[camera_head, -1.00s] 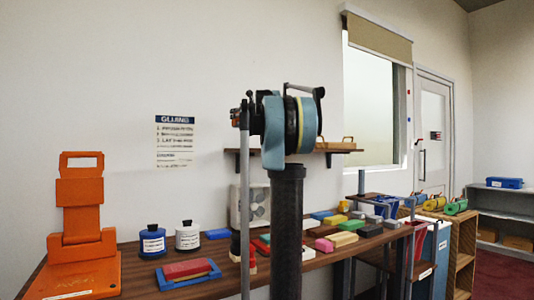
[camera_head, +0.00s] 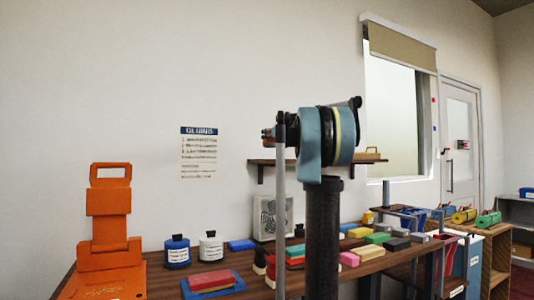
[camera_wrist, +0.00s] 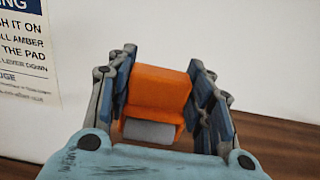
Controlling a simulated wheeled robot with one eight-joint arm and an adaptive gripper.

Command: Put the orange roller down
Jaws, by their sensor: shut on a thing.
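The orange roller (camera_wrist: 158,88) shows in the wrist view as an orange block with a grey cylinder at its lower edge. My gripper (camera_wrist: 161,66) is shut on it, with one blue finger pad against each side. The roller appears raised in front of the white wall, with the wooden counter (camera_wrist: 268,133) behind and below; its height above the counter is hard to judge. In the head view my arm stands in front of the counter, and the roller cannot be made out there.
An orange press-like stand (camera_head: 109,215) is at the left of the counter. Beside it are a blue bottle (camera_head: 177,252), a white bottle (camera_head: 211,248) and a red block on a blue tray (camera_head: 226,288). Several coloured blocks (camera_head: 372,238) crowd the right. A gluing notice (camera_head: 198,153) hangs above.

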